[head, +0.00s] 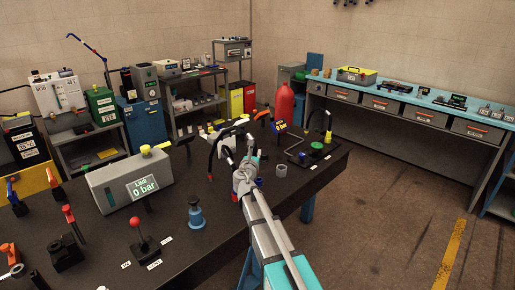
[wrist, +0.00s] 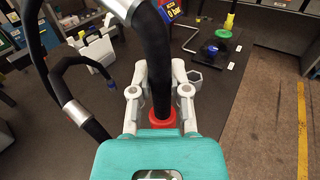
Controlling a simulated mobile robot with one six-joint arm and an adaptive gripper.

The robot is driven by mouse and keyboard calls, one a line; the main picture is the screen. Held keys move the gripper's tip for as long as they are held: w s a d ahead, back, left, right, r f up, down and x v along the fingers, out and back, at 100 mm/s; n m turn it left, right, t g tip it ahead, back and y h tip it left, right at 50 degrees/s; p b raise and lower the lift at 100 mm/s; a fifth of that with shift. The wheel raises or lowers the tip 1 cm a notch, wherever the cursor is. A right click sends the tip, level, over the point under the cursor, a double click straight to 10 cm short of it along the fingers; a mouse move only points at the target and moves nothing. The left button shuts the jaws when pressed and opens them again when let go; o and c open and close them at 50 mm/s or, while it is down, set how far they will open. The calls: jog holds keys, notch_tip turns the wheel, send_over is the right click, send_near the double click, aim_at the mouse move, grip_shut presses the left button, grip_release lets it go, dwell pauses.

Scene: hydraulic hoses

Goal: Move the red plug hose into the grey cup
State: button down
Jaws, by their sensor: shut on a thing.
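My gripper (wrist: 160,85) is shut on the black hose with the red plug (wrist: 162,119), the red collar showing between its white fingers near the palm in the wrist view. In the head view my gripper (head: 246,172) is over the dark bench, and the plug is mostly hidden by my arm. The grey cup (head: 281,170) stands on the bench just right of my gripper. It also shows in the wrist view (wrist: 208,79), close beside the right finger and partly covered by it. The held plug is apart from the cup.
Another black hose with a blue end (wrist: 111,82) hangs left of my gripper. A pad with a green disc (head: 316,146) lies right of the cup. A red bottle (head: 285,103) stands behind.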

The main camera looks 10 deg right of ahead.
jog(key=shift+s+a+r+p, duration=0.25)
jog(key=shift+s+r, duration=0.1)
jog(key=shift+s, duration=0.35)
jog(key=shift+s+a+r+p, duration=0.2)
jog(key=shift+s+r, duration=0.15)
jog(key=shift+s, duration=0.45)
